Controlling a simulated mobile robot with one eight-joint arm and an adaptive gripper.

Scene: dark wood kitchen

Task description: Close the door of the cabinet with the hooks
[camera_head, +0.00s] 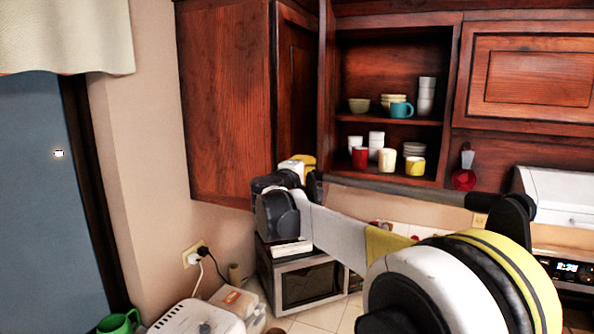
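The open wall cabinet (387,121) is in the upper middle, with its inside and two shelf levels in plain view. A dark reddish wood door (326,75) stands swung out at its left side, seen nearly edge-on. I cannot make out any hooks. My arm reaches from the lower right up to the cabinet's lower left corner. The far end of my arm (291,172) is in front of the door's lower end; I cannot tell whether it touches. My gripper's fingers cannot be made out there.
Cups, bowls and a teal mug (401,110) stand on the shelves. A closed cabinet (225,100) is at left, another door (530,72) at right. Below are a microwave (305,287), a toaster (196,318) and a green mug (119,323). A red utensil (464,179) hangs at right.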

